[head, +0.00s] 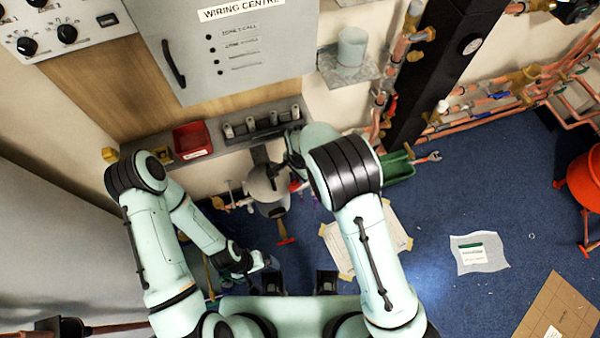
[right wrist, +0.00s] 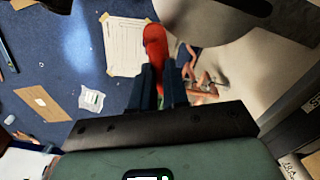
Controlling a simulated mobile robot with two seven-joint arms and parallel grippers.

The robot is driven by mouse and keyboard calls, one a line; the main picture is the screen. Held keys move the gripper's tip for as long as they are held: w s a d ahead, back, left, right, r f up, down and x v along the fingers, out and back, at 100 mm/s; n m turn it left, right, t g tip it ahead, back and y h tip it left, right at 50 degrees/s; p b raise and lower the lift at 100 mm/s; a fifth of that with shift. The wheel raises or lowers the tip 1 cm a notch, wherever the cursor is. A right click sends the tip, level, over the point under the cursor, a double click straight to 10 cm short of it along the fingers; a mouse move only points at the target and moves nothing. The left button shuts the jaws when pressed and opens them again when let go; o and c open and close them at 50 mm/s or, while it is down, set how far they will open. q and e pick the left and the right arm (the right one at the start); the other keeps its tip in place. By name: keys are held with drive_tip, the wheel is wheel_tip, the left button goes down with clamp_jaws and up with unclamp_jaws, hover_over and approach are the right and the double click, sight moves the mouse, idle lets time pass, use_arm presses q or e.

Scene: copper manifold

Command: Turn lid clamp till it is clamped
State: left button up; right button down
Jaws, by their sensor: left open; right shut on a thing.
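A grey pot with a rounded lid (head: 265,182) stands below the wall shelf in the head view. Part of its grey lid (right wrist: 215,18) fills the top of the right wrist view. The red lid clamp handle (right wrist: 153,45) points up between the fingers of my right gripper (right wrist: 162,75), which is shut on it beside the lid. In the head view my right arm hides most of that grip. My left gripper (head: 270,263) is open and empty, low and in front of the pot, apart from it. The clamp's other end is hidden.
A shelf holds a red bin (head: 192,141) and a dark rack (head: 262,125). A green tray (head: 397,167) and copper pipes (head: 480,110) stand at right. Paper sheets (head: 480,253) and cardboard (head: 565,312) lie on the blue floor, which is mostly clear at right.

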use_arm(q)
drive_tip(key=shift+w+r+p, duration=0.5)
drive_tip(key=shift+r+p, duration=0.15)
drive_tip(key=shift+r, duration=0.15)
use_arm(e)
drive_tip(key=m, duration=0.4)
drive_tip(key=shift+m, duration=0.3)
drive_tip(key=c, duration=1.1)
unclamp_jaws()
drive_tip(key=shift+r, duration=0.1)
use_arm(q)
drive_tip(key=shift+w+r+p, duration=0.45)
drive_tip(key=shift+r+p, duration=0.15)
drive_tip(key=shift+r, duration=0.2)
use_arm(e)
wheel_tip(320, 180, up, 13)
drive_tip(key=shift+r, duration=0.1)
